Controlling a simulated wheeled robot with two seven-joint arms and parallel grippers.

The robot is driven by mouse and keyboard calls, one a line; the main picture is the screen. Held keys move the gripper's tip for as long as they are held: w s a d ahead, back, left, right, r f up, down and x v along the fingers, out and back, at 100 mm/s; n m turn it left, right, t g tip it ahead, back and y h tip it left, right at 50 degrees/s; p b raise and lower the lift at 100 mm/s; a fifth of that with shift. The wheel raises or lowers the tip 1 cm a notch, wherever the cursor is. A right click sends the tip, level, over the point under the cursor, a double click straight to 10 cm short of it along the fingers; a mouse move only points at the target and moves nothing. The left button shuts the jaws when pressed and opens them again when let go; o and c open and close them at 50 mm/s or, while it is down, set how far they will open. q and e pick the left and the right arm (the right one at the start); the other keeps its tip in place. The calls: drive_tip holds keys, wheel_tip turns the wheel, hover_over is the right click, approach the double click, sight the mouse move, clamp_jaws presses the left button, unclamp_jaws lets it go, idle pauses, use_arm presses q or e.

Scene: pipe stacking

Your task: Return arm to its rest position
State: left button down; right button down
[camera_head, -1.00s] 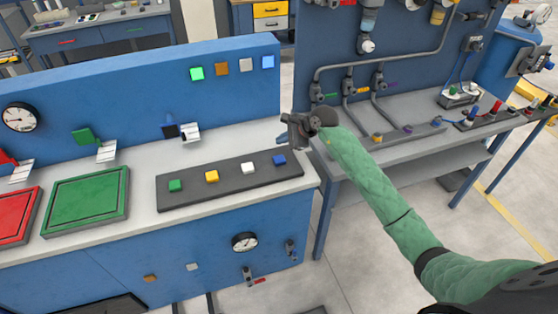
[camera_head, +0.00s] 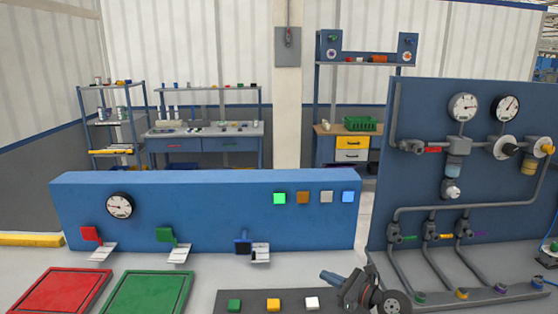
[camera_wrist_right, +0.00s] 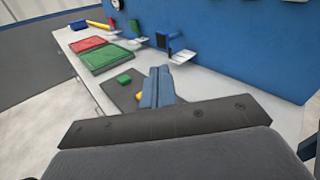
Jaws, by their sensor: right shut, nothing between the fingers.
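My right gripper (camera_head: 328,277) is at the lower middle of the head view, above the right end of the dark button strip (camera_head: 222,302). Its blue fingers are together with nothing between them. In the right wrist view the shut fingers (camera_wrist_right: 158,86) point over the strip and partly hide the yellow button (camera_wrist_right: 139,96). In the head view the green (camera_head: 234,305), yellow (camera_head: 273,305) and white (camera_head: 312,303) buttons show; the gripper covers the place to their right. My left gripper is in neither view.
A red panel (camera_head: 62,290) and a green panel (camera_head: 148,292) lie on the bench at left. A blue upright board (camera_head: 200,190) with a gauge, levers and colored squares stands behind. The pipe board (camera_head: 430,150) rises at right. Shelves stand farther back.

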drive_tip(key=s+d+r+m+t+h, duration=0.25)
drive_tip(key=m+t, duration=0.25)
drive_tip(key=m, duration=0.4)
drive_tip(key=s+d+r+m+t+h, duration=0.25)
drive_tip(key=s+m+t+h, duration=0.2)
drive_tip(key=m, duration=0.55)
drive_tip(key=s+d+f+m+g+h, duration=0.3)
drive_tip(key=s+d+f+m+h, duration=0.45)
drive_tip(key=m, duration=0.75)
drive_tip(key=s+f+m+g+h, duration=0.2)
drive_tip(key=s+f+m+g, duration=0.6)
drive_tip(key=s+f, duration=0.25)
drive_tip(key=s+a+f+m+g+y, duration=0.2)
drive_tip(key=s+a+f+g, duration=0.1)
drive_tip(key=s, duration=0.5)
drive_tip(key=s+a+f+m+g+y, duration=0.2)
drive_tip(key=s+a+f+g, duration=0.15)
drive_tip(key=s, duration=0.45)
drive_tip(key=s+d+f+x, duration=0.1)
drive_tip(key=s+x, duration=0.2)
drive_tip(key=x, duration=1.8)
drive_tip(key=s+f, duration=0.4)
drive_tip(key=f, duration=0.8)
drive_tip(key=s+a+f+g, duration=0.1)
drive_tip(key=s+f, duration=0.3)
drive_tip(key=f, duration=0.8)
drive_tip(key=shift+s+a+f+n+g, duration=0.15)
drive_tip(key=shift+f+n+g, duration=0.15)
drive_tip(key=shift+f, duration=0.05)
